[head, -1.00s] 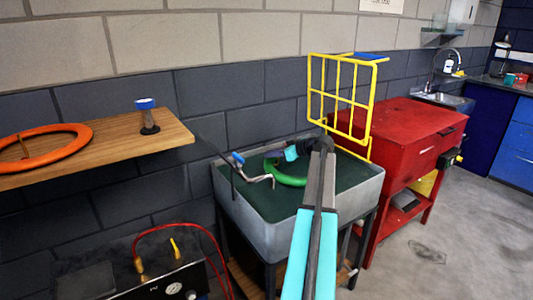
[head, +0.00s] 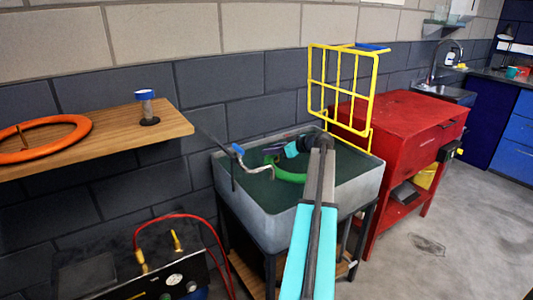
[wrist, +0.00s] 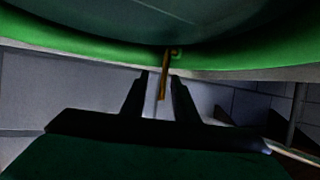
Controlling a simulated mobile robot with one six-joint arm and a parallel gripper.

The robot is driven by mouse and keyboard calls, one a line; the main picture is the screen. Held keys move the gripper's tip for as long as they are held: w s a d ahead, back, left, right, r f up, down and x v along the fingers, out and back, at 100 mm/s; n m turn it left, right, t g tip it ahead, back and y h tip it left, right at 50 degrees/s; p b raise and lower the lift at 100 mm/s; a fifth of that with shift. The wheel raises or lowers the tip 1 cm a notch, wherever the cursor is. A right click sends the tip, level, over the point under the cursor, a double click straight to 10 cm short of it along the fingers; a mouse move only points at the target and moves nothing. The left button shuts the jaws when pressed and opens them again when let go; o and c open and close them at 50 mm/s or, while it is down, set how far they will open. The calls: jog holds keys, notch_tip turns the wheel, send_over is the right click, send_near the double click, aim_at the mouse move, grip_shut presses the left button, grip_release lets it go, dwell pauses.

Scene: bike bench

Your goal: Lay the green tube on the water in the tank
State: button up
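The green tube (head: 291,177) is inside the grey tank (head: 280,225), low over the dark green water (head: 345,165). I cannot tell whether all of it touches the water. My arm hides its right part in the head view. In the wrist view the tube (wrist: 240,55) curves across the top, with a brass valve stem (wrist: 162,88) pointing down from it. My gripper (wrist: 160,74) reaches to the tube, its two dark fingers apart on either side of the stem. Gaps show beside the stem, and I see no tube clamped between the fingers.
A yellow wire frame (head: 342,90) stands up behind the tank. A bent metal crank (head: 258,170) sits at the tank's left side. A red cabinet (head: 400,125) adjoins on the right. A wooden shelf (head: 150,128) holds an orange tube (head: 70,142) and a blue-topped stand (head: 147,110).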

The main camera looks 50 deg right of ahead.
jog(key=shift+s, duration=0.15)
jog(key=v, duration=1.3)
jog(key=shift+s+r, duration=0.2)
jog(key=shift+r, duration=0.05)
jog(key=shift+r, duration=0.1)
